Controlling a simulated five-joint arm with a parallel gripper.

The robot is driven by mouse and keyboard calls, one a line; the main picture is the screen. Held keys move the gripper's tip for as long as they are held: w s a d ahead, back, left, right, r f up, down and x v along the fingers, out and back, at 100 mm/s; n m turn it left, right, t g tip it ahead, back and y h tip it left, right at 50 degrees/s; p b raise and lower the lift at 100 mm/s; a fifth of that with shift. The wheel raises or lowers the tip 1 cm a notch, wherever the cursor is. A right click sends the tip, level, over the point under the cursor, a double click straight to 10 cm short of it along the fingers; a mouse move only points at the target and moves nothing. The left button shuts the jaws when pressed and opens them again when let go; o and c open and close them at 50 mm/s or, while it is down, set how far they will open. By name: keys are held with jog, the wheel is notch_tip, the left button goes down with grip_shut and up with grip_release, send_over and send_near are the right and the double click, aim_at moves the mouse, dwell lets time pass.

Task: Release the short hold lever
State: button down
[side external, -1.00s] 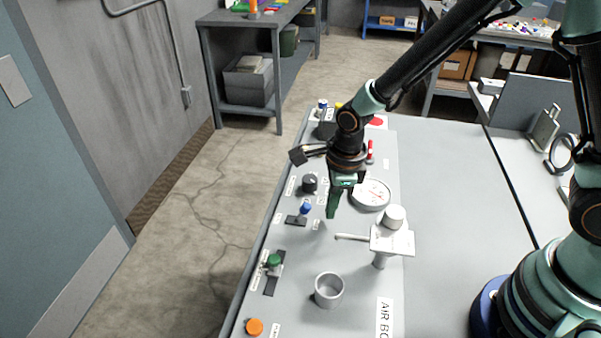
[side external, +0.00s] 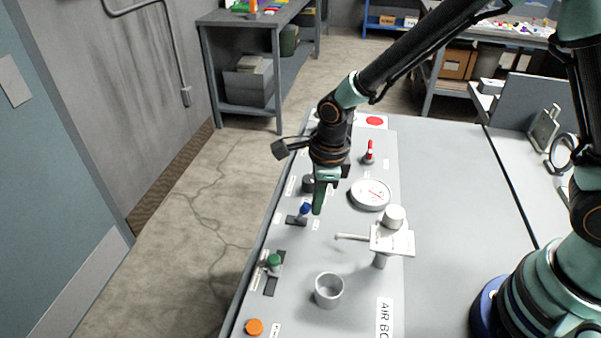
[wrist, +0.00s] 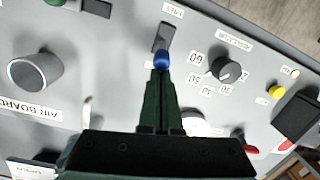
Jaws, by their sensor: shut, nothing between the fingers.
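A lever with a blue knob (side external: 305,208) stands on a short dark plate on the grey panel (side external: 345,250). In the wrist view the blue knob (wrist: 161,59) is just beyond my fingertips, with its dark plate (wrist: 163,38) behind it. A lever with a green knob (side external: 273,260) stands on a longer dark plate nearer the camera. My gripper (side external: 318,209) is shut and empty, pointing down right beside the blue knob. In the wrist view my closed fingers (wrist: 161,76) line up with the knob; I cannot tell whether they touch it.
A black dial knob (wrist: 226,71) sits beside the blue lever. A round gauge (side external: 370,194), a white valve-like fitting (side external: 393,238), a grey cup (side external: 329,290), an orange button (side external: 254,327) and a red-and-white piece (side external: 369,152) stand on the panel.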

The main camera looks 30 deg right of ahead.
jog(key=shift+w+a+r, duration=0.55)
jog(key=shift+w+a, duration=0.3)
jog(key=shift+a, duration=0.05)
jog(key=shift+r, duration=0.15)
jog(key=shift+r, duration=0.65)
jog(key=shift+d, duration=0.1)
